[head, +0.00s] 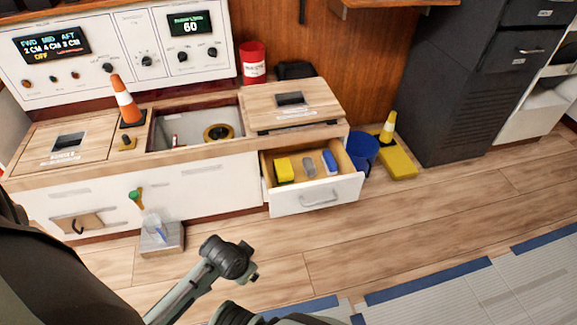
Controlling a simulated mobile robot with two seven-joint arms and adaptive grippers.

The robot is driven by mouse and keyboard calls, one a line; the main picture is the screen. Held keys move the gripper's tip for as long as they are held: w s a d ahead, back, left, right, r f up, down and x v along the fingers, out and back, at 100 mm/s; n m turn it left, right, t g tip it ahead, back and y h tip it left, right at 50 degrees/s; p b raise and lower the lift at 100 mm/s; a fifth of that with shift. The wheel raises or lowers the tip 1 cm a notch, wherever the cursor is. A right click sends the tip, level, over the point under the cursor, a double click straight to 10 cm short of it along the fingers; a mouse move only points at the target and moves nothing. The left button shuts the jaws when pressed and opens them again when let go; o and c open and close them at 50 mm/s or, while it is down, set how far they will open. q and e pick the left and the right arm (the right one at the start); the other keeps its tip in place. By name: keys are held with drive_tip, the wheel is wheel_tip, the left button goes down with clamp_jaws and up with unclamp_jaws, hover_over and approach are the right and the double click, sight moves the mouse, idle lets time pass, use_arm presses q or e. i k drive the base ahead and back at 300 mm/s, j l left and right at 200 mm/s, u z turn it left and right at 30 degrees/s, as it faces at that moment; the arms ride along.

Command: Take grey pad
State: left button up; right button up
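An open drawer (335,192) juts out from the white cabinet below the wooden counter. In it lie a yellow block (284,170), a small grey pad (309,167) and a blue-and-white block (330,162), side by side. The grey pad lies between the other two, apart from any part of me. Links of my arms show along the bottom and the lower left. Neither gripper's fingers can be made out in this view.
A blue bucket (362,151) and a yellow block with a small cone (397,163) stand right of the drawer. A grey box (160,239) with a clear bottle sits on the floor left of it. An orange cone (126,102) stands on the counter. Floor before the drawer is clear.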

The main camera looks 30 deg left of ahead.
sight(309, 168)
drive_tip(key=i+l+u, duration=0.1)
drive_tip(key=u, duration=0.35)
drive_tip(key=i+l+u, duration=0.15)
drive_tip(key=u, duration=0.3)
drive_tip(key=l+u, duration=0.2)
drive_tip(key=u, duration=0.2)
drive_tip(key=i+l+u, duration=0.2)
drive_tip(key=l, duration=0.15)
drive_tip(key=l+u, duration=0.2)
drive_tip(key=l, duration=0.15)
drive_tip(key=l+u, duration=0.2)
drive_tip(key=l, duration=0.2)
drive_tip(key=l+u, duration=0.25)
drive_tip(key=l, duration=0.9)
drive_tip(key=i, duration=0.05)
